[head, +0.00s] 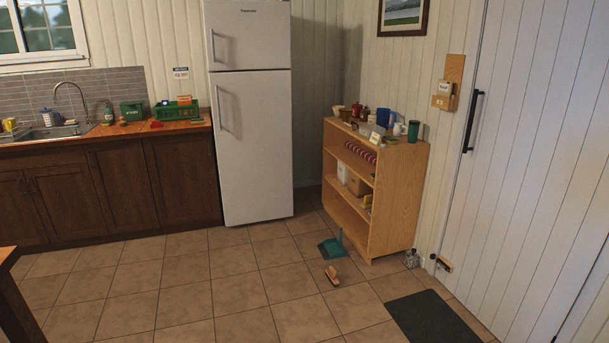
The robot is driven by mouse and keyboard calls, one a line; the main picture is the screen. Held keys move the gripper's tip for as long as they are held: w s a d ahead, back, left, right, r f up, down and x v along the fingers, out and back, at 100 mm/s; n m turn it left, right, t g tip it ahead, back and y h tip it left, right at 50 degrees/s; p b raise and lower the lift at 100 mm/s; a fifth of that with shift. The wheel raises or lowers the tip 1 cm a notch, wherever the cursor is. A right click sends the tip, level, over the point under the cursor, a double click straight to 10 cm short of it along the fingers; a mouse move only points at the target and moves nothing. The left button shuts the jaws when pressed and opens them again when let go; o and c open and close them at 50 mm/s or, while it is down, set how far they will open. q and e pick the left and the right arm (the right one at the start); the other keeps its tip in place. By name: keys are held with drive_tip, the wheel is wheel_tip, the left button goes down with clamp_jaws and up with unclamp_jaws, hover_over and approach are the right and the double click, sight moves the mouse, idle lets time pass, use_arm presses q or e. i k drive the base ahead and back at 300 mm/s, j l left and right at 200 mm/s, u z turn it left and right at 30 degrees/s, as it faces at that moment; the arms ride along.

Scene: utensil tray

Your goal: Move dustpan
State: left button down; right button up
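A teal dustpan (330,248) lies on the tiled floor in the head view, just left of the wooden shelf's front. Its handle points up and away from the pan, close to the shelf. A small brush with a wooden back (332,275) lies on the floor in front of the dustpan, apart from it. Neither of my grippers shows in the head view, and nothing touches the dustpan except the floor, as far as I can see.
A wooden shelf (399,200) with cups and boxes stands right of the dustpan. A white fridge (255,150) and counter (110,185) line the back. A dark mat (434,318) lies before the door (530,170). A table corner (8,262) shows at left. The middle floor is clear.

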sight(332, 249)
drive_tip(key=i, duration=1.9)
